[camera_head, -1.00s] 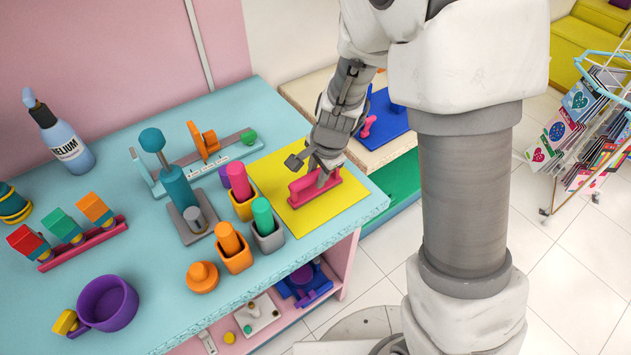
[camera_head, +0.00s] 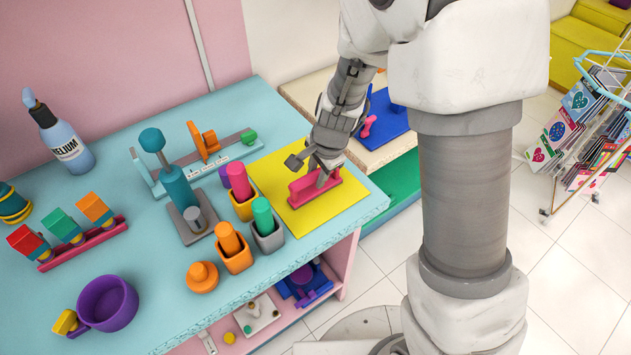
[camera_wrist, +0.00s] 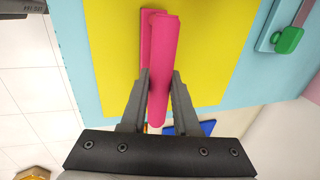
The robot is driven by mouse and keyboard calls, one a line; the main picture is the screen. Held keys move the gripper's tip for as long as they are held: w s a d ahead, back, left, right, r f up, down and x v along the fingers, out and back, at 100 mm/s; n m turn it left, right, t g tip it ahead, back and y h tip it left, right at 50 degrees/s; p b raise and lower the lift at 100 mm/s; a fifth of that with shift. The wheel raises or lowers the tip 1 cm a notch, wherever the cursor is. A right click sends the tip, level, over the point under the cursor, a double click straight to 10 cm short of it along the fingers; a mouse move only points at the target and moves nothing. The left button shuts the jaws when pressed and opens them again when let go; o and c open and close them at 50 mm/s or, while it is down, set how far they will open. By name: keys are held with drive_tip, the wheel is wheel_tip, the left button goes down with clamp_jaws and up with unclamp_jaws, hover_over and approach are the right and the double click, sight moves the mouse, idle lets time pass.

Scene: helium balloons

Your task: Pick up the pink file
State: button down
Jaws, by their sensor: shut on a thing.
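The pink file (camera_head: 302,190) is a long pink piece at the yellow mat (camera_head: 345,197) on the right end of the turquoise table. In the wrist view the pink file (camera_wrist: 160,35) runs lengthwise between the fingers, over the yellow mat (camera_wrist: 110,50). My gripper (camera_head: 322,172) comes down on it from above. In the wrist view my gripper (camera_wrist: 161,82) has one finger against each side of the file and is shut on it. I cannot tell whether the file rests on the mat or is slightly raised.
Left of the mat stand a grey cup (camera_head: 268,238) with a green stick, an orange cup (camera_head: 238,262) and a teal press (camera_head: 178,190). A purple mug (camera_head: 107,303) and a helium bottle (camera_head: 62,140) are farther left. A card rack (camera_head: 580,130) stands at right.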

idle(0.3)
drive_tip(key=shift+r, duration=0.55)
drive_tip(key=v, duration=0.2)
drive_tip(key=p+v, duration=0.1)
drive_tip(key=shift+w+d+r, duration=0.25)
drive_tip(key=shift+w+r, duration=0.1)
drive_tip(key=shift+r, duration=0.05)
drive_tip(key=s+d+r, duration=0.1)
drive_tip(key=d+r, duration=0.5)
drive_tip(key=d, duration=0.4)
drive_tip(key=shift+d, duration=0.35)
drive_tip(key=shift+r, duration=0.2)
wheel_tip(320, 180, up, 4)
drive_tip(key=p, duration=0.3)
drive_tip(key=shift+f, duration=0.2)
